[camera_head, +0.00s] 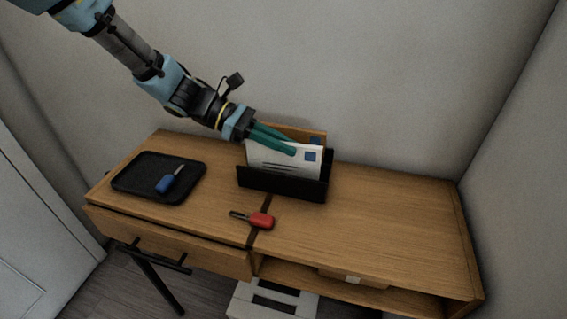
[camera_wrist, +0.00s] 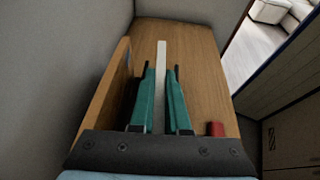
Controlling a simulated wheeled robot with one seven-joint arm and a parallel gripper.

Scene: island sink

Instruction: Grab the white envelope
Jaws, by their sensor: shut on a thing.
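The white envelope (camera_head: 285,166) stands upright in a black letter holder (camera_head: 282,184) on the wooden table. It has a blue stamp and dark lines on its face. In the wrist view the envelope shows edge-on as a white strip (camera_wrist: 161,62) between my fingers. My gripper (camera_head: 293,149) reaches in from the upper left, with its green fingers at the envelope's upper part. My gripper in the wrist view (camera_wrist: 161,72) is shut on the envelope, one finger on each side. The envelope's lower part is hidden by the holder's front wall.
A brown envelope (camera_head: 313,135) stands just behind the white one. A black tray (camera_head: 145,187) with a blue-handled key (camera_head: 166,183) lies at left. A red-handled key (camera_head: 261,220) lies in front. The table's right side is clear; the wall is close behind.

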